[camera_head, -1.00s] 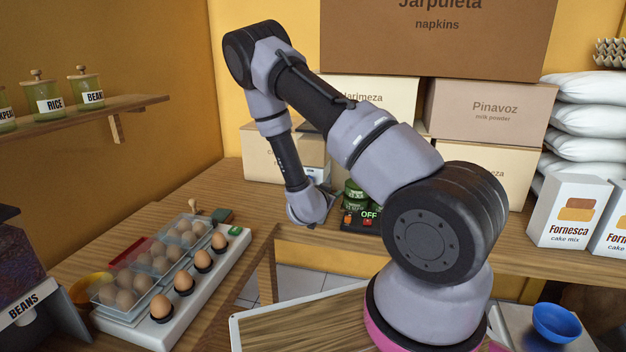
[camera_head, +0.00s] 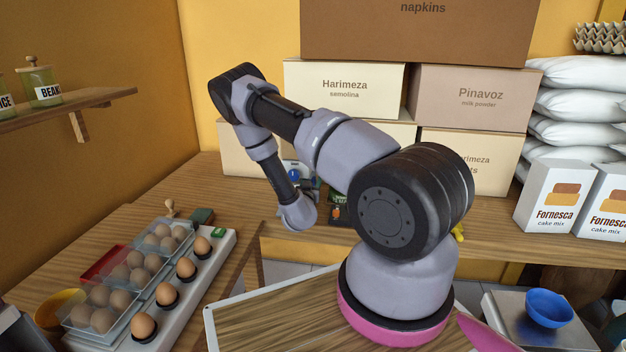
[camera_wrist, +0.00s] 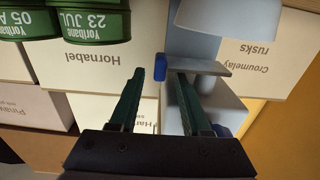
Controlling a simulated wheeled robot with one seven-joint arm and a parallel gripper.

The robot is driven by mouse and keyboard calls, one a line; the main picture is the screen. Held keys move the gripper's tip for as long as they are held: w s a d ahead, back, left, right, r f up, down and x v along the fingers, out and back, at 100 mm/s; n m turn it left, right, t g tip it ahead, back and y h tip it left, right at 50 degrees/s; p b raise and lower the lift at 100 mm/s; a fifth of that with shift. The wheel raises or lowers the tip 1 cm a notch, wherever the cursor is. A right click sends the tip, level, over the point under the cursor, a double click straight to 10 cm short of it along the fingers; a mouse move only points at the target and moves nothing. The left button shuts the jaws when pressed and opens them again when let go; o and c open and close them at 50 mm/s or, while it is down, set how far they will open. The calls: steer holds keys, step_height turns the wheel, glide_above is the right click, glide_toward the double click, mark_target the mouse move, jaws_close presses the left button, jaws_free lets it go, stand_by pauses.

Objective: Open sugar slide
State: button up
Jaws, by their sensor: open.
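A pale grey-blue dispenser-like fixture (camera_wrist: 190,40) shows in the wrist view, with a flat grey plate (camera_wrist: 200,65) and a small blue tab (camera_wrist: 160,66). I see no sugar label, so I cannot tell for sure that this is the sugar slide. My gripper (camera_wrist: 160,75) is open, its two green fingers apart. The blue tab appears in the gap between the fingertips; whether they touch it I cannot tell. In the head view a blue part (camera_head: 293,173) shows just behind my wrist, while my fingers are hidden there.
Green cans (camera_wrist: 92,22) stand close to the left of the fingers in the wrist view. Stacked cartons (camera_head: 345,88) back the counter. An egg tray (camera_head: 130,285) lies left, cake-mix boxes (camera_head: 558,190) right. A blue bowl (camera_head: 549,308) sits at lower right.

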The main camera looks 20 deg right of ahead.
steer(key=shift+x, duration=1.05)
jaws_close()
stand_by(0.7)
